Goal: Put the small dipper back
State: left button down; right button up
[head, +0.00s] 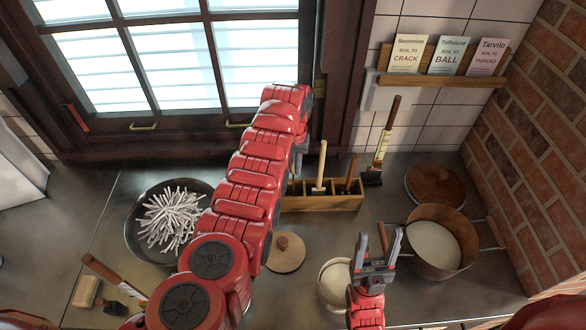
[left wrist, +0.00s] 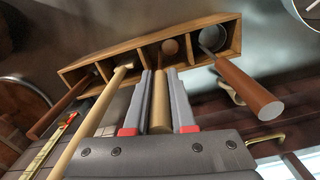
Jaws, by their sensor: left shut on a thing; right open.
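The tan wooden handle in my left gripper (left wrist: 165,74) appears to be the small dipper (left wrist: 160,108). In the left wrist view it runs between the two fingers toward the wooden rack (left wrist: 75,74). Its round brown far end shows at one compartment; I cannot tell if it rests on the bottom. The rack also shows in the head view (head: 325,204), where my left arm hides the dipper and my left gripper.
The rack also holds a pale-handled tool (head: 322,165), a dark-handled tool (head: 350,172) and a thick brown-handled tool (left wrist: 248,88). A brush (head: 382,145) stands right of it. A copper pan (head: 465,258) is at right, a bowl of white sticks (head: 135,240) at left.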

pick_arm(q)
jog(key=shift+d+f, duration=0.1)
jog(key=shift+f, duration=0.15)
jog(key=c, duration=1.2)
grip_release()
jog(key=shift+f, duration=0.1)
jog(key=o, duration=0.4)
jog(key=shift+o, duration=0.2)
